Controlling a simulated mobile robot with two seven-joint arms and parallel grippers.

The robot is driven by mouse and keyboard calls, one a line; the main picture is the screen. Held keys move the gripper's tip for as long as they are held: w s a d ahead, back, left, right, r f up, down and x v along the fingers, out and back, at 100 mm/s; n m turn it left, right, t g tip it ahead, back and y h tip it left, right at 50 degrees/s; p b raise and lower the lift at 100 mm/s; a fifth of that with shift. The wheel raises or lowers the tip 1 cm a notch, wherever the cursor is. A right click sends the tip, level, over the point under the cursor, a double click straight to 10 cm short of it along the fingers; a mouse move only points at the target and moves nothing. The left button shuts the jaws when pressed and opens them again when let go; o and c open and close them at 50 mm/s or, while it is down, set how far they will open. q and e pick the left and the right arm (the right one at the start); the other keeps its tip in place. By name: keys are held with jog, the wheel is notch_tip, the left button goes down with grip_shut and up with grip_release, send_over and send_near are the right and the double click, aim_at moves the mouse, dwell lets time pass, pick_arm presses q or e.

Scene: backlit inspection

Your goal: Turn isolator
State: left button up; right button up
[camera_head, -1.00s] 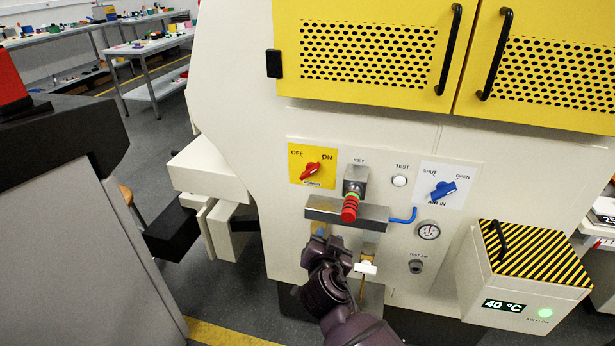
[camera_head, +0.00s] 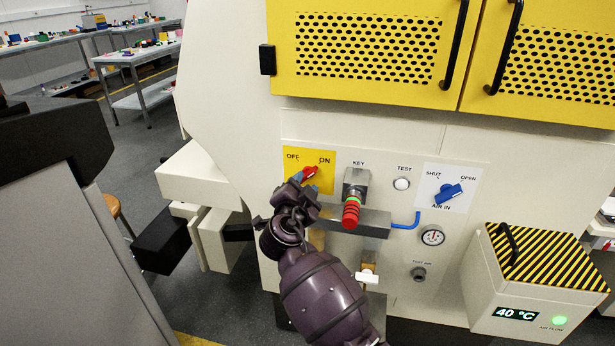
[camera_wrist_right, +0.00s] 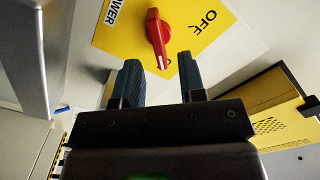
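The isolator is a red rotary knob (camera_head: 311,172) on a yellow OFF/ON POWER plate (camera_head: 325,157). In the head view it slants up to the right, toward ON. My right gripper (camera_head: 299,179) is at the plate's lower left and hides part of the knob and the plate. In the right wrist view the red knob (camera_wrist_right: 157,32) is just ahead of my two dark fingers, between their lines. The fingers (camera_wrist_right: 162,72) are apart, with nothing held between them; I see no clear contact. My left gripper is not in view.
Right of the isolator are a key switch with a red-green barrel (camera_head: 351,212) over a grey ledge (camera_head: 375,219), a white TEST button (camera_head: 401,184) and a blue AIR IN knob (camera_head: 447,194). A striped box (camera_head: 540,255) juts out lower right. Yellow doors (camera_head: 366,85) are above.

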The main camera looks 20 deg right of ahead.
aim_at(307, 178)
jog(key=shift+x, duration=2.15)
grip_shut()
